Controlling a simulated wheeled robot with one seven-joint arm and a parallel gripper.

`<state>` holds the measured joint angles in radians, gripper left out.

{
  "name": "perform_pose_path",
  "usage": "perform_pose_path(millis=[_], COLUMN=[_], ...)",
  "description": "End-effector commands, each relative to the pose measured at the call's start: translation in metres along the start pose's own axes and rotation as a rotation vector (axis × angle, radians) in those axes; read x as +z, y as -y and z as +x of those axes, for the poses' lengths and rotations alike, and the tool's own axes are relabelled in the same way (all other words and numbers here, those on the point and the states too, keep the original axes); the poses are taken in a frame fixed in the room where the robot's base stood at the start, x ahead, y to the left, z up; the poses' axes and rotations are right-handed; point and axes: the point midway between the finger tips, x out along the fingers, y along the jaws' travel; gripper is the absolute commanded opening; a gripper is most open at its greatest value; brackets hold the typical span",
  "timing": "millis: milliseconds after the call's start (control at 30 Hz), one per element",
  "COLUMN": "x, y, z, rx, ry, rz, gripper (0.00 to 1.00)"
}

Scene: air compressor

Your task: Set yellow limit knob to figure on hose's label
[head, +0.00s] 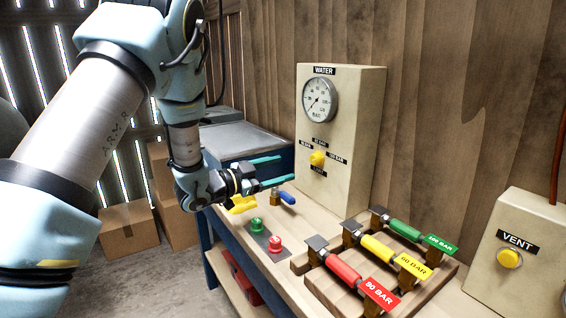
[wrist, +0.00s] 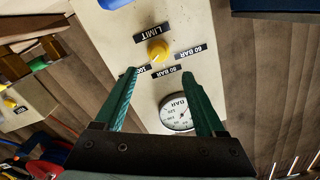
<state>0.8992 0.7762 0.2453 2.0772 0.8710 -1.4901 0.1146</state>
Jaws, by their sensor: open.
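The yellow limit knob (head: 317,158) sits on the cream WATER panel (head: 350,130), above a LIMIT label. Small labels surround it; in the wrist view, upside down, they look like 60, 80 and 100 BAR. There the knob (wrist: 158,50) lies just beyond my fingertips, its pointer direction unclear. My gripper (head: 286,168) is open and empty, in front of the panel and apart from the knob. Three tagged pieces lie in a wooden rack: red (head: 343,268), its tag reading 80 or 90 BAR, yellow (head: 378,248) with 60 BAR, and green (head: 405,230) with apparently 100 BAR.
A round gauge (head: 320,99) is above the knob. A blue-handled brass fitting (head: 287,197), green (head: 257,225) and red (head: 275,243) buttons are on the bench below. A VENT box (head: 520,250) with a yellow button stands at right. Cardboard boxes (head: 128,226) stand at left.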

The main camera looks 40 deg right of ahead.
Motion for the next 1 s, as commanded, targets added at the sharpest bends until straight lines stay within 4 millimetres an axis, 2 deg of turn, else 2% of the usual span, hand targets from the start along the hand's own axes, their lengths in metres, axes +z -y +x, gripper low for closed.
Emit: perform_pose_path(millis=[67,233,500,700,1000], x=[-0.003,-0.006,-0.009,-0.008,-0.006], y=[-0.007,-0.007,-0.007,-0.007,-0.007], z=[0.005,0.023,0.073,0.1,0.112], rx=[0.018,0.021,0.02,0.018,0.015], ry=[-0.025,-0.029,-0.029,-0.027,-0.027], rz=[0.002,0.004,0.003,0.003,0.002], gripper=[0.72,0.72,0.72,0.72,0.72])
